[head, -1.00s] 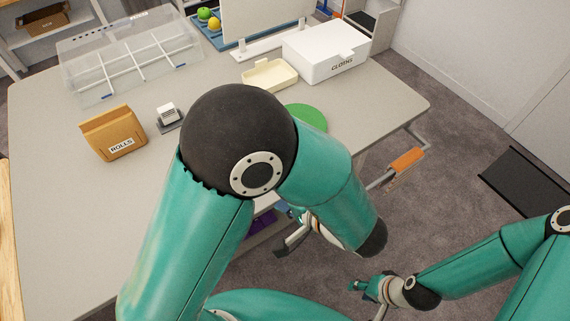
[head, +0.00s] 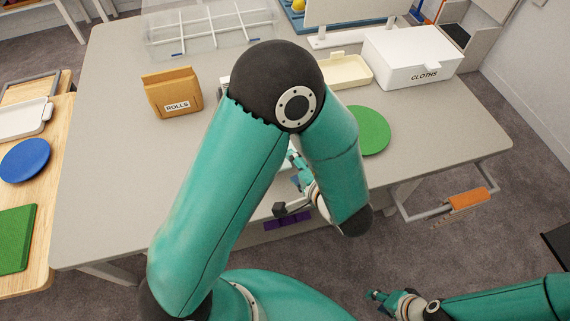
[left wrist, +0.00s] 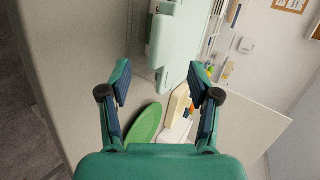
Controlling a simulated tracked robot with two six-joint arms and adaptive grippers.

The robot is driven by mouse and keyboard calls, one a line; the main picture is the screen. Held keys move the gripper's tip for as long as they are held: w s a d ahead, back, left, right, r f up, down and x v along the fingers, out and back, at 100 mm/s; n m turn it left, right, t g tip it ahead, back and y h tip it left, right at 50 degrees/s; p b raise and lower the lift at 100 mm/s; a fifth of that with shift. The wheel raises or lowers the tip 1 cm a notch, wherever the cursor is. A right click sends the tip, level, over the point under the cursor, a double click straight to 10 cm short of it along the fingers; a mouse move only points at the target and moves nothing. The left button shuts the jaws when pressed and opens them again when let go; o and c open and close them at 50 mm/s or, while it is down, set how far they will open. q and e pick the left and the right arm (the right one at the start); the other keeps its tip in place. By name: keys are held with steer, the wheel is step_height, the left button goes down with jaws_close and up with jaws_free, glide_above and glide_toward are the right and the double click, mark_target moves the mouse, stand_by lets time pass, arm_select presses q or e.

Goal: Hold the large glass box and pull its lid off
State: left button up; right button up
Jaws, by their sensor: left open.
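No box that I can surely call the large glass box, and no separate lid, can be made out. A clear box with white dividers (head: 205,28) stands at the table's back left in the head view. I cannot tell whether it is glass. My left gripper (head: 297,190) is partly hidden behind its arm near the table's front edge. In the left wrist view its two fingers (left wrist: 160,78) are spread with nothing between their pads. My right gripper (head: 374,296) is low at the bottom right, off the table, too small to read.
On the grey table (head: 110,140) are a brown ROLLS holder (head: 172,92), a green disc (head: 370,132), a cream tray (head: 348,71) and a white CLOTHS box (head: 412,58). A wooden surface (head: 40,180) lies left. The table's left part is clear.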

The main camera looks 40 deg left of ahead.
mark_target(288, 164)
arm_select(q)
steer(key=shift+b+x, duration=0.75)
steer(key=shift+x, duration=0.45)
steer(key=shift+w+a+f+b, duration=0.15)
steer(key=shift+a+f+b, duration=0.1)
steer(key=shift+a+b, duration=0.15)
arm_select(e)
steer(key=f, duration=0.1)
steer(key=w+f, duration=0.1)
steer(key=f, duration=0.1)
steer(key=shift+a+f, duration=0.15)
steer(key=shift+a, duration=0.05)
